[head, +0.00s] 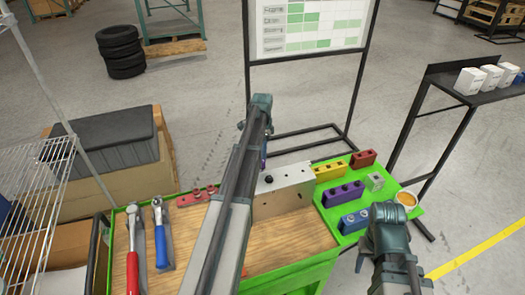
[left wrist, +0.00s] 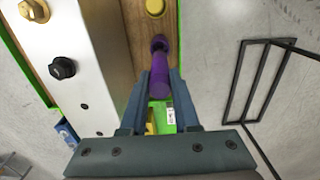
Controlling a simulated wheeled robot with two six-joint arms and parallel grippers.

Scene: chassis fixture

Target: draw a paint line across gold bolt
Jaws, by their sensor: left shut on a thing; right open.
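My left gripper (left wrist: 160,82) is shut on a purple paint marker (left wrist: 160,58), which points away from the jaws beside the metal chassis block. In the left wrist view, the gold bolt (left wrist: 34,10) sits on the block's face at the top left, with a black bolt (left wrist: 62,68) below it. The marker is apart from both bolts. In the head view, the pale chassis block (head: 290,188) stands on the wooden bench top, partly behind my left arm; I cannot make out the gold bolt there. My right gripper (head: 386,212) is open at the lower right, beside the green shelf.
Coloured socket blocks, including a purple one (head: 343,194) and a red one (head: 362,159), sit on the green shelf near an orange-filled cup (head: 405,199). A red-handled ratchet (head: 132,262) and a blue-handled ratchet (head: 160,240) lie at the bench's left.

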